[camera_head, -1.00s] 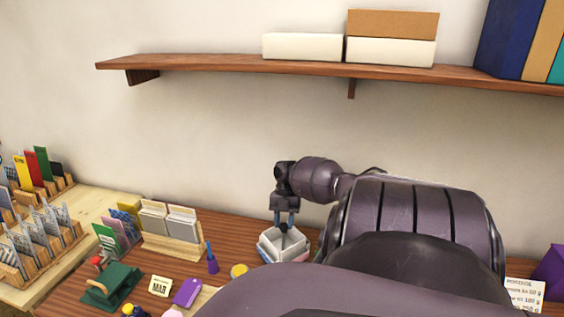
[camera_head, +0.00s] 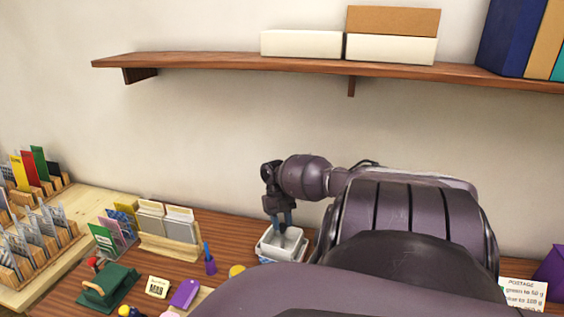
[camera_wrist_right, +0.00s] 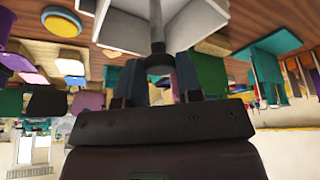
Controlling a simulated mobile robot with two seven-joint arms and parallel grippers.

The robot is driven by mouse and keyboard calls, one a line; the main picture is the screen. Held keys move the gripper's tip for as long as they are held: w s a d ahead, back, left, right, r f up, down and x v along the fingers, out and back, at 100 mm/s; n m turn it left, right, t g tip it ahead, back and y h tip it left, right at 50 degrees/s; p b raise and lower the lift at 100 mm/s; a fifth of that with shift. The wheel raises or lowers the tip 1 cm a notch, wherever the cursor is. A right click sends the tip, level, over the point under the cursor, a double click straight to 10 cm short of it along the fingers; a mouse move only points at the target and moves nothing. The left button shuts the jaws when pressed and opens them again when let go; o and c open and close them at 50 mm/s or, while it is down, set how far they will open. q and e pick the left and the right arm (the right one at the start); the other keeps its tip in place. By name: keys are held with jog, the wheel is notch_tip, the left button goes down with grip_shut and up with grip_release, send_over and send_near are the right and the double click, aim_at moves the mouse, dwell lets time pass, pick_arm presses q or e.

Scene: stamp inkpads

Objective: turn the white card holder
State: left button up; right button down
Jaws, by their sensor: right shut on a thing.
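The white card holder (camera_head: 268,252) is a box-like tray with raised walls, standing at the back of the brown desk. It also shows at the top of the right wrist view (camera_wrist_right: 122,32), with a grey post rising from it. My right gripper (camera_head: 281,223) points down over the holder. In the right wrist view its fingers (camera_wrist_right: 158,90) are closed around the dark end of the post, which is partly hidden between them. My left gripper is not in view.
A wooden card rack (camera_head: 170,246), a purple-blue pen stand (camera_head: 210,264) and a green stamp block (camera_head: 108,287) stand left of the holder. A wooden shelf (camera_head: 230,63) with boxes runs above. My right arm hides the desk's right part.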

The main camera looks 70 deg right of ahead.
jog(key=shift+n, duration=0.6)
jog(key=shift+g, duration=0.3)
jog(key=c, duration=0.8)
grip_release()
jog(key=shift+r+h, duration=0.1)
jog(key=shift+h, duration=0.2)
jog(key=v, duration=1)
jog(key=shift+w+d+r, duration=0.1)
jog(key=shift+r, duration=0.25)
jog(key=shift+f, duration=0.1)
